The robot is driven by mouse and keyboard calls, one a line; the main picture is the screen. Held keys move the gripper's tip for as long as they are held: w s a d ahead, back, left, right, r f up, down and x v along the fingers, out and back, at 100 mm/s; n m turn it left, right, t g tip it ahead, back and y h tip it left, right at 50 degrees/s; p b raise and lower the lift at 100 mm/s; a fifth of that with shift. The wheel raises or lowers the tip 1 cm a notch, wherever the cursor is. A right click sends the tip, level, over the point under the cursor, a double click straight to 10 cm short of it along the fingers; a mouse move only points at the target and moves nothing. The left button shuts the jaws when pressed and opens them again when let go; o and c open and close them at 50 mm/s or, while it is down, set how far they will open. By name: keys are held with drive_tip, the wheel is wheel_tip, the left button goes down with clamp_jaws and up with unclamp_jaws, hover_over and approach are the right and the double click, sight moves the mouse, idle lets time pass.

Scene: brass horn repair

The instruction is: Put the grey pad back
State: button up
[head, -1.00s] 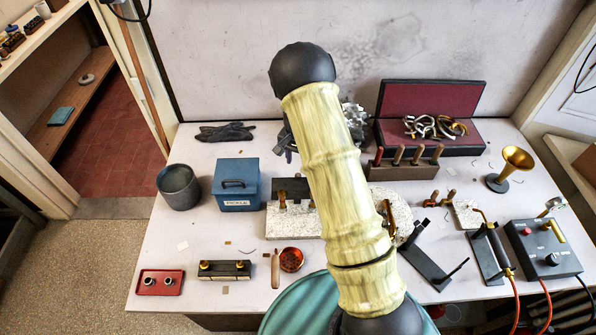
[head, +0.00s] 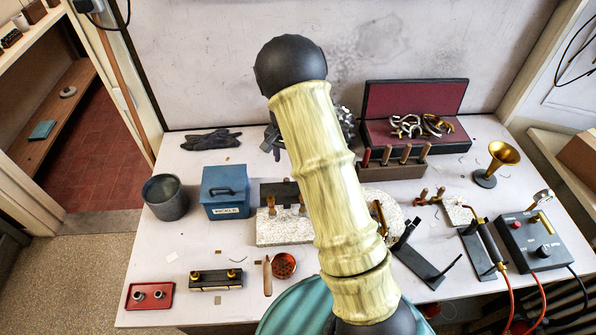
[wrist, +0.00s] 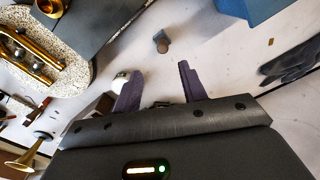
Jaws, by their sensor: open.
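A small grey piece (wrist: 161,42), probably the grey pad, lies on the pale bench top in the wrist view, ahead of the fingertips. It is apart from both fingers. My gripper (wrist: 157,80) is open, its two purple fingers spread with nothing held between them. In the head view my own arm covers most of the gripper and the bench around it, and I cannot make out the grey piece there.
A blue lidded box (head: 225,191) and a grey pot (head: 165,197) stand left of my arm. Dark gloves (head: 210,140) lie at the back left. A speckled slab (head: 280,228), a tool rack (head: 398,167) and an open red-lined case (head: 455,138) are nearby. Bare bench lies around the grey piece.

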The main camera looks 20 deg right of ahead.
drive_tip(key=s+r+n+t, duration=0.1)
drive_tip(key=s+r, duration=0.3)
drive_tip(key=s, duration=0.4)
drive_tip(key=s+r+n, duration=0.4)
drive_tip(key=s, duration=0.4)
drive_tip(key=s+r+n+t, duration=0.1)
drive_tip(key=s+r+n, duration=0.1)
drive_tip(key=s+r, duration=0.3)
drive_tip(key=s, duration=0.2)
drive_tip(key=shift+s+t, duration=0.3)
drive_tip(key=shift+s, duration=0.1)
drive_tip(key=shift+r, duration=0.1)
